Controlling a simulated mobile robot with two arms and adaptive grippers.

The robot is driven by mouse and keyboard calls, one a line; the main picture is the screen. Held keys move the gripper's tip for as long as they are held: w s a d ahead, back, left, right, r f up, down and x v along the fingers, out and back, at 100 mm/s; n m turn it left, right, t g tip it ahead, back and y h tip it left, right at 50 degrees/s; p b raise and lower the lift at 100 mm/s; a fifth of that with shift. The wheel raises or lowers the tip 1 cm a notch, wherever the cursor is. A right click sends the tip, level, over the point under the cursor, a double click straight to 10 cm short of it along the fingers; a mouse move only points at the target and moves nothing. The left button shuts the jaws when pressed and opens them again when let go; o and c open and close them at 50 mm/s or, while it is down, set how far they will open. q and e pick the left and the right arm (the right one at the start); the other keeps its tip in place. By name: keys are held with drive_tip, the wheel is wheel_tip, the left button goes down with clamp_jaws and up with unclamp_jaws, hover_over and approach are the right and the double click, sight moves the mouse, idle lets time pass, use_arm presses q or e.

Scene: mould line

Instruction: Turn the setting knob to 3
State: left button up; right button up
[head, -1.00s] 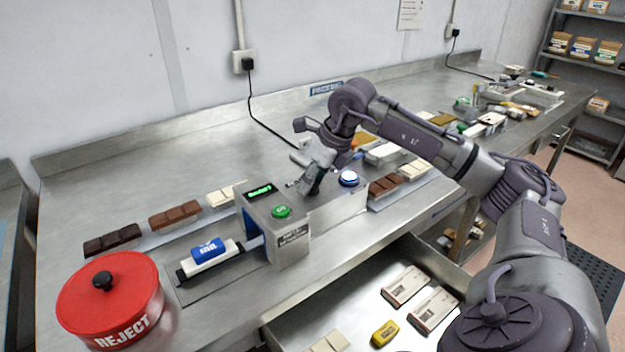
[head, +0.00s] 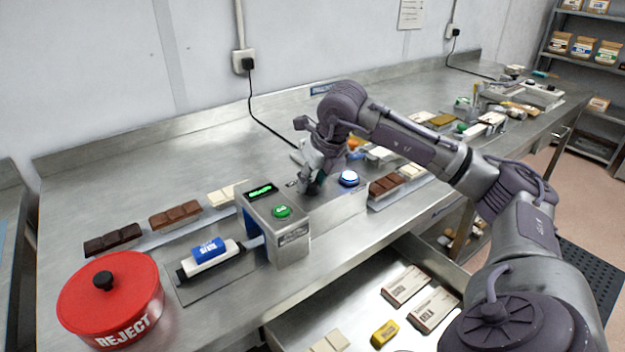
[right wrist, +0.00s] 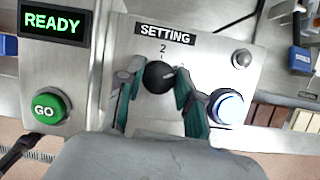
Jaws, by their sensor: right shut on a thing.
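The black setting knob (right wrist: 158,77) sits below the SETTING label (right wrist: 165,36) in the right wrist view, with a "2" printed above it. Its pale pointer mark is on the knob's right side. My right gripper (right wrist: 155,85) is shut on the knob, one green-padded finger on each side. Other numbers around the knob are hidden or not readable. In the head view my right gripper (head: 312,188) reaches down onto the machine (head: 290,215) and hides the knob. My left gripper is not in view.
Beside the knob are a green GO button (head: 282,211), a display (right wrist: 52,22) reading READY and a lit blue-white button (head: 348,178). A red REJECT pot (head: 110,300) stands at left. Chocolate bars (head: 176,215) lie behind. An open drawer (head: 365,300) is below.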

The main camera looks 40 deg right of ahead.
drive_tip(key=o, duration=1.2)
drive_tip(key=shift+c, duration=0.2)
drive_tip(key=shift+r, duration=0.1)
drive_tip(key=v, duration=1.1)
drive_tip(key=shift+s+r, duration=0.15)
drive_tip(key=shift+r, duration=0.25)
drive_tip(key=shift+d, duration=0.1)
